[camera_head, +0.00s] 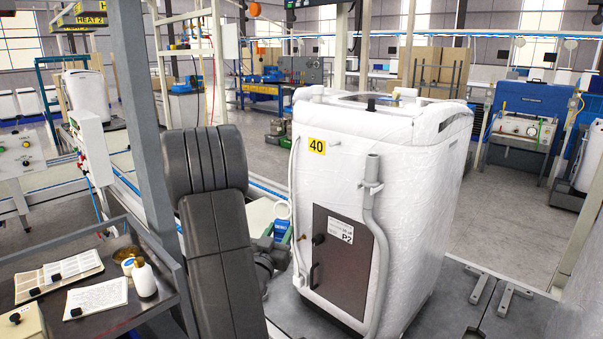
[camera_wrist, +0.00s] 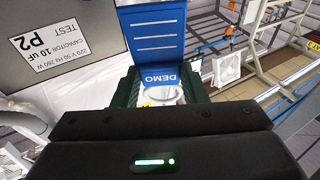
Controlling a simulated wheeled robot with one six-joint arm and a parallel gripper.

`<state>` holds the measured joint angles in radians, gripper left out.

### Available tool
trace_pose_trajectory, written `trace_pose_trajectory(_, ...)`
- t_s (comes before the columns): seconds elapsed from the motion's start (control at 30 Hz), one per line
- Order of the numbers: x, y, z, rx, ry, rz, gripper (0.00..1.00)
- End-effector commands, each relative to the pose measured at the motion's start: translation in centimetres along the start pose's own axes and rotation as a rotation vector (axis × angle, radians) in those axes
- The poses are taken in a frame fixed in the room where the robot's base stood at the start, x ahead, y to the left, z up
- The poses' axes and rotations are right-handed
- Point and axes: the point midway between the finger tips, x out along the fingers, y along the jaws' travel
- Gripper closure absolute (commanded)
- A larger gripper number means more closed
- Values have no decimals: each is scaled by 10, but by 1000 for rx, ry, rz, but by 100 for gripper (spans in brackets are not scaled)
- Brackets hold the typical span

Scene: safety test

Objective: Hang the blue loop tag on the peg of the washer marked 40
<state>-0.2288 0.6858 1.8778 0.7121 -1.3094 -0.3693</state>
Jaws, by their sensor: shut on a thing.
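The washer (camera_head: 375,180) is a white wrapped cabinet with a yellow 40 label (camera_head: 317,146) on its upper front. A small pale peg (camera_head: 335,143) sticks out just right of the label. The blue tag (camera_wrist: 150,42), marked DEMO, is shut in my gripper (camera_wrist: 160,90) in the wrist view. Its pale loop (camera_wrist: 163,94) shows between the dark jaws. In the head view the tag (camera_head: 281,231) is left of the washer's front, below the label, with its white loop (camera_head: 283,209) above it, apart from the peg. My arm partly hides the gripper there.
A dark P2 panel (camera_head: 343,262) and a grey drain pipe (camera_head: 372,220) are on the washer's front. A thin white hose (camera_head: 294,190) runs down its left edge, close to the tag. A dark cart (camera_head: 120,300) with papers and a bottle stands left.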

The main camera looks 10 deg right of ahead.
Motion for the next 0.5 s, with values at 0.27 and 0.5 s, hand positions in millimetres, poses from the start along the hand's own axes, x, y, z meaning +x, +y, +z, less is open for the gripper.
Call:
trace_pose_trajectory(0.27,8,47,-132,-64,127,296,83)
trace_pose_trajectory(0.5,0,72,-185,-117,183,413,83)
